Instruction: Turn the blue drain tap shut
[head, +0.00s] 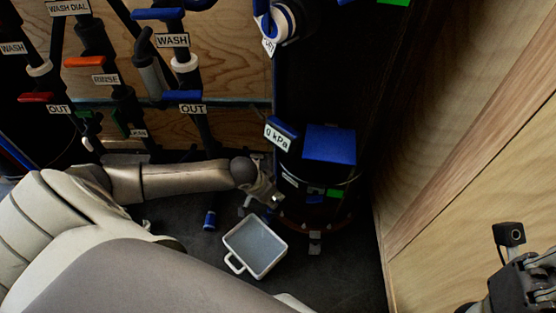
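The black filter housing (292,165) stands at the back centre, with a blue box and a "0 kPa" display on it. My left gripper (272,198) is at the lower left side of this housing, just above the white tray. A small blue piece (268,215) shows beside its fingers and may be the blue drain tap, but it is too small and dark to tell its position. I cannot tell whether the gripper touches it or how its fingers stand. My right gripper (520,270) is partly in view at the lower right, away from the housing.
A white tray (281,266) with a handle sits on the dark floor below the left gripper. A small blue cylinder (209,220) is on the floor to its left. Labelled pipes with blue and red handles (184,96) fill the upper left. A wooden wall (470,170) bounds the right.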

